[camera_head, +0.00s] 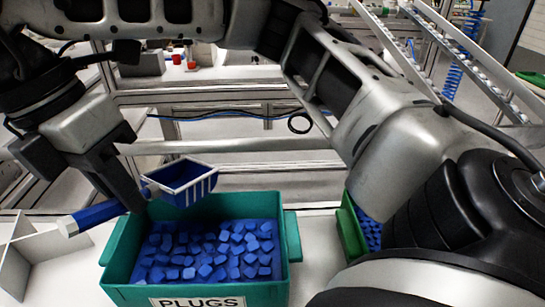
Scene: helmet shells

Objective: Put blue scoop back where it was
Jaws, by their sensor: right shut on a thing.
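My right gripper (128,197) is at the left of the head view, its arm reaching across the top of the picture. It is shut on the handle of the blue scoop (182,178). The scoop's head, blue with white ribs and rim, points right and sits above the back left corner of the green PLUGS bin (286,252). The blue handle with a white end sticks out to the lower left. The bin holds many blue plugs (208,250). My left gripper is not in view.
A white divided stand (32,255) is on the table at the lower left. A second green bin (352,228) with small blue pieces is at the right, partly hidden by my arm. Metal frames and a shelf with red items (177,59) are behind.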

